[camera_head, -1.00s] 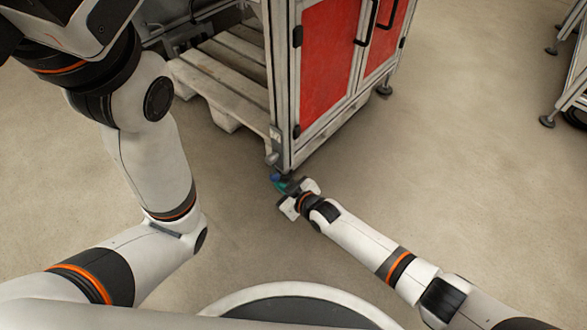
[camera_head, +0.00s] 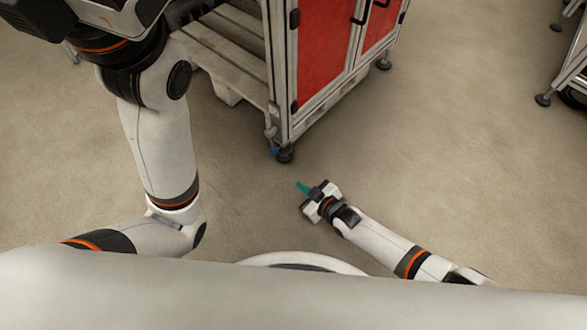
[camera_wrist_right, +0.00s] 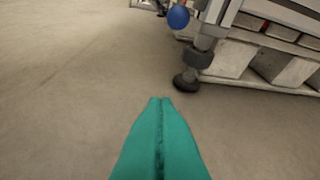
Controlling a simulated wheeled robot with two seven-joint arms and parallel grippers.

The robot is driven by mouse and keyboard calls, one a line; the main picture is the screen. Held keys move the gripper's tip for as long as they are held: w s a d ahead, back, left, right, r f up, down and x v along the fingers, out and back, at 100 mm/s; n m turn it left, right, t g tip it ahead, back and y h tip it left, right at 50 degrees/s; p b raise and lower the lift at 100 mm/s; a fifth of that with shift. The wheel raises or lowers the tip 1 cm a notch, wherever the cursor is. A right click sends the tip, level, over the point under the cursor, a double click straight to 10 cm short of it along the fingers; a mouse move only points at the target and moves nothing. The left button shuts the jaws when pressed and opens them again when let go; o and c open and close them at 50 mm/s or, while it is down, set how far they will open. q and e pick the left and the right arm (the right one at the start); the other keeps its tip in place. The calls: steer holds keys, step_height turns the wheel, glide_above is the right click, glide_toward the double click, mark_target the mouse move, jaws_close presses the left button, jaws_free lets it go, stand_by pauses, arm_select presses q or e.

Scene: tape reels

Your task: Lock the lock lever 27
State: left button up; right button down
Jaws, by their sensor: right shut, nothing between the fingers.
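The lock lever shows as a small blue knob (camera_head: 274,151) low on the front corner post of the red-doored cabinet. It also shows in the right wrist view (camera_wrist_right: 178,17) as a blue ball beside the post, above a black foot. My right gripper (camera_head: 302,188) has teal fingers and is apart from the knob, to the lower right of it over the floor. In the right wrist view its fingers (camera_wrist_right: 159,100) are closed together with nothing between them. The left arm comes in at the left, and its gripper is not clearly visible.
The cabinet (camera_head: 282,80) with red doors stands on black feet (camera_head: 285,156). A white pallet (camera_head: 225,60) lies at its left side. Another metal frame (camera_head: 570,80) stands at the far right. The floor (camera_head: 440,190) between them is clear.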

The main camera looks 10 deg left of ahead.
steer(key=shift+s+d+f, duration=0.5)
steer(key=shift+s+d, duration=0.1)
steer(key=shift+d, duration=0.05)
